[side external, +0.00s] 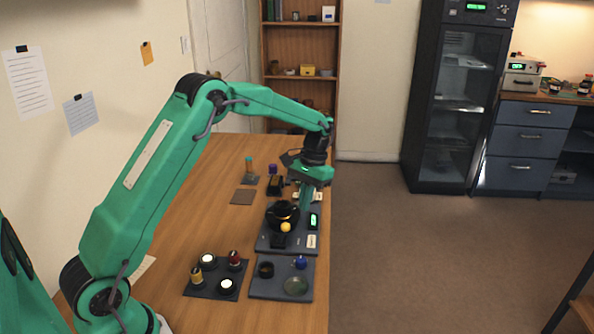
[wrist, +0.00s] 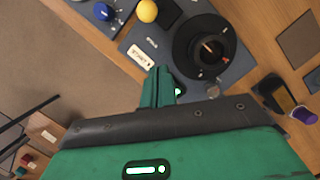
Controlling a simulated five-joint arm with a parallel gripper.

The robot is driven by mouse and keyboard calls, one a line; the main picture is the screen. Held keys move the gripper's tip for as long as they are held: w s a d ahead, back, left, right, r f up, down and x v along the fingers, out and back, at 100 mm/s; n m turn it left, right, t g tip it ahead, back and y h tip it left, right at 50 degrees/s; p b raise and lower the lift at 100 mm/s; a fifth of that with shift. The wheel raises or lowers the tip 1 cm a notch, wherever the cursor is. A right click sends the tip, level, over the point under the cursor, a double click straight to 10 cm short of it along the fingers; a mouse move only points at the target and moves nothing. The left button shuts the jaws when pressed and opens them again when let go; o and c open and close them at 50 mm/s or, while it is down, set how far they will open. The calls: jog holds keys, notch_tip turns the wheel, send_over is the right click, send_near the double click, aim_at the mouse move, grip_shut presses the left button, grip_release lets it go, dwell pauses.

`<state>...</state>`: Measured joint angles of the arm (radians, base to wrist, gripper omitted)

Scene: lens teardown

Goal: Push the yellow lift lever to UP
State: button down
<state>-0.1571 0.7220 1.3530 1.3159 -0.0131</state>
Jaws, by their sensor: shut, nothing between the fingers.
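The yellow lift lever shows as a yellow ball knob (side external: 285,227) at the front of the black round unit (side external: 283,212) on a dark grey base (side external: 270,245). In the wrist view the yellow knob (wrist: 148,11) is at the top edge, left of the round unit (wrist: 205,48), which has an orange mark. My gripper (side external: 305,206) is shut and empty, pointing down over the right side of the base, beside the unit. Its closed fingers (wrist: 158,88) appear apart from the yellow knob. I cannot read any UP marking, and the lever's arm is not clear.
In front are a tray with a blue knob (side external: 300,262) and a dark tray with several round parts (side external: 217,292). A brown square pad (side external: 243,197) lies behind left.

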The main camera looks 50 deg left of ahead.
aim_at(283, 233)
jog(key=shift+x, duration=0.8)
jog(key=shift+s+f, duration=0.1)
jog(key=shift+s, duration=0.15)
jog(key=shift+s+d, duration=0.2)
jog(key=shift+s, duration=0.7)
jog(key=shift+s+d, duration=0.15)
jog(key=shift+s, duration=0.7)
